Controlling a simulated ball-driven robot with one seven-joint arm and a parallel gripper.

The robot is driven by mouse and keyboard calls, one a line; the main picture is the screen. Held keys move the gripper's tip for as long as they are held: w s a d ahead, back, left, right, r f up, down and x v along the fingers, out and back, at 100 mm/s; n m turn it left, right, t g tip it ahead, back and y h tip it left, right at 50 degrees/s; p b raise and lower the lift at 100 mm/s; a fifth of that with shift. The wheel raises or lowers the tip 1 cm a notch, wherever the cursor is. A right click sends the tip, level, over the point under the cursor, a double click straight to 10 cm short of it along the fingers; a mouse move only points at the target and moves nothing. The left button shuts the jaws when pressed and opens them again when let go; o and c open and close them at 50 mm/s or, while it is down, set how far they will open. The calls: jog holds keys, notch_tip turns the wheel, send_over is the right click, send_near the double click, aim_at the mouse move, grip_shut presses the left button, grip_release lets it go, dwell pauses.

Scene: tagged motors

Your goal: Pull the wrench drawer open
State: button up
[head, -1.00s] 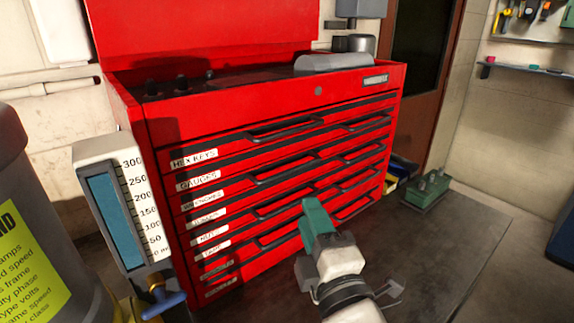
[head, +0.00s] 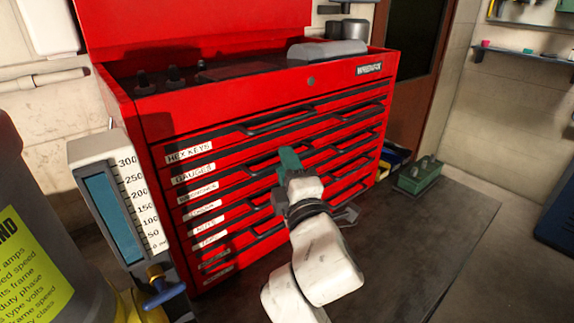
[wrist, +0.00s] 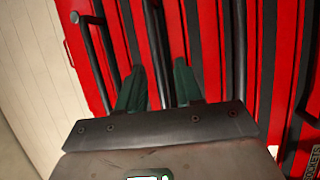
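The red tool chest (head: 225,112) has a column of labelled drawers with dark bar handles. The third label down, blurred, appears to read WRENCHES (head: 198,191), below GAUGES (head: 193,172). My gripper (head: 289,160) is at the chest's front, its green fingers over the upper middle handles. In the wrist view its two fingers (wrist: 159,85) are apart, with a dark handle bar (wrist: 158,45) showing in the gap between them. I cannot tell whether they touch it, or which drawer it belongs to. All the drawers look shut.
A grey motor with a yellow label (head: 32,265) and a gauge with a numbered scale (head: 118,200) stand at the left. A green box (head: 420,175) sits right of the chest. A shelf (head: 525,53) is on the right wall.

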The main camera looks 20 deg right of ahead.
jog(key=shift+c, duration=0.2)
grip_shut()
dwell(1.1)
